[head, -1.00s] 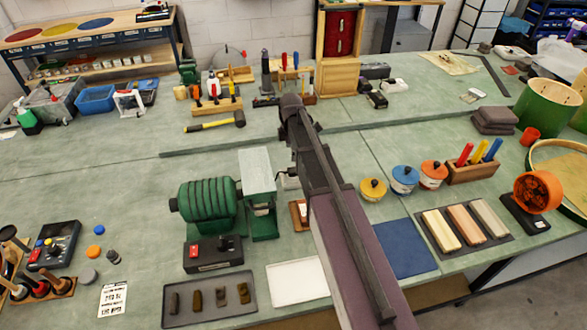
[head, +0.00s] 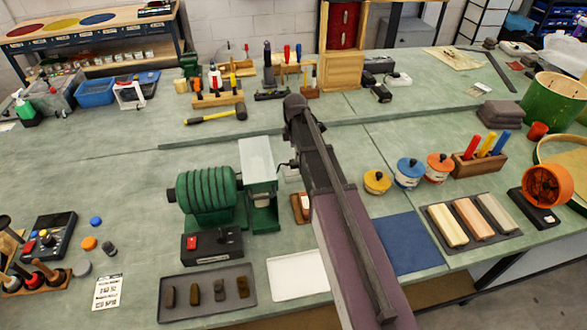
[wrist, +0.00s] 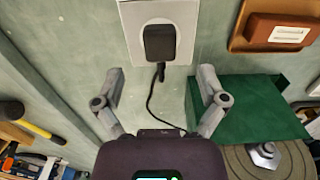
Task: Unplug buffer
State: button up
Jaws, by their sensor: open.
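The buffer (head: 205,198) is a green ribbed motor on the bench in the head view, with a pale-topped green housing at its right. In the wrist view a black plug (wrist: 159,42) sits in a white socket plate (wrist: 185,20). A thin black cable (wrist: 150,105) runs from the plug down behind my gripper. My gripper (wrist: 161,71) is open and empty, its fingers apart on either side of the cable, just short of the plug. In the head view my arm hides the fingertips and the socket.
A control box (head: 212,246) with a red switch stands in front of the buffer. A wooden block with a label (wrist: 280,30) lies beside the socket in the wrist view. A yellow-handled hammer (head: 215,117) lies behind. Colored pots (head: 410,173) stand to the right.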

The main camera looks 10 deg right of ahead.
jog(key=shift+f+b, duration=2.1)
jog(key=shift+f, duration=0.3)
grip_shut()
jog(key=shift+r, duration=0.15)
jog(key=shift+r+p, duration=0.5)
jog(key=shift+p, duration=0.15)
jog(key=shift+r+p, duration=0.6)
jog(key=shift+r+p, duration=1.7)
jog(key=shift+r, duration=0.1)
